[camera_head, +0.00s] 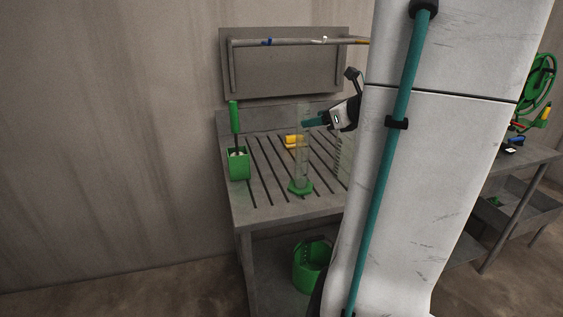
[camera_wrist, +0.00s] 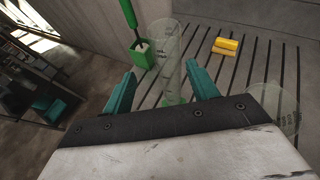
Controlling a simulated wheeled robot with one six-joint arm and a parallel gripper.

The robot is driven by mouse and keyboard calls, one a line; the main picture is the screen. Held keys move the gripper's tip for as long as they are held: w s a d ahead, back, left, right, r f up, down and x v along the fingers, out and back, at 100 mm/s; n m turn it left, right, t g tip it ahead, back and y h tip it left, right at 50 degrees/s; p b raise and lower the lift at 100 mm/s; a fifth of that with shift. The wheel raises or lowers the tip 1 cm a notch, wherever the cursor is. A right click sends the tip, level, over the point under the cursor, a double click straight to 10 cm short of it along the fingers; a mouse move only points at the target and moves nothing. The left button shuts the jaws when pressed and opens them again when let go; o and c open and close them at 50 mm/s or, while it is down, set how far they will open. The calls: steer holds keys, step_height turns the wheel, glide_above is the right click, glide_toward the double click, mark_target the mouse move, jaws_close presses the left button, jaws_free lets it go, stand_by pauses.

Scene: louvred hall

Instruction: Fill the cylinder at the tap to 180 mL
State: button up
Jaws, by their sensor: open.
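A clear graduated cylinder with a green foot (camera_head: 301,170) stands upright on the slatted grey bench (camera_head: 265,209). In the wrist view the cylinder (camera_wrist: 165,55) stands ahead, its lower part between the lines of my two teal fingers. My gripper (camera_head: 309,121) is open, and its fingers reach the cylinder's upper part in the head view. I cannot tell whether they touch it. A pipe rail (camera_head: 295,41) with a blue and an orange mark runs above the bench against a grey panel. The tap's outlet is not clear, and no water shows in the cylinder.
A green holder (camera_head: 239,165) with a green-handled brush stands at the bench's left. A yellow item (camera_head: 293,141) lies behind the cylinder. Another clear vessel (camera_wrist: 277,108) stands at right in the wrist view. A green bucket (camera_head: 308,268) is below the bench.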

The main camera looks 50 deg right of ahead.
mark_target(299, 117)
steer(key=shift+w+d+r+m, duration=0.2)
steer(key=shift+d+m, duration=0.1)
steer(key=shift+m, duration=0.2)
steer(key=shift+w+f, duration=0.1)
steer(key=shift+w, duration=0.25)
steer(key=x, duration=0.7)
steer(key=shift+d, duration=0.3)
jaws_close()
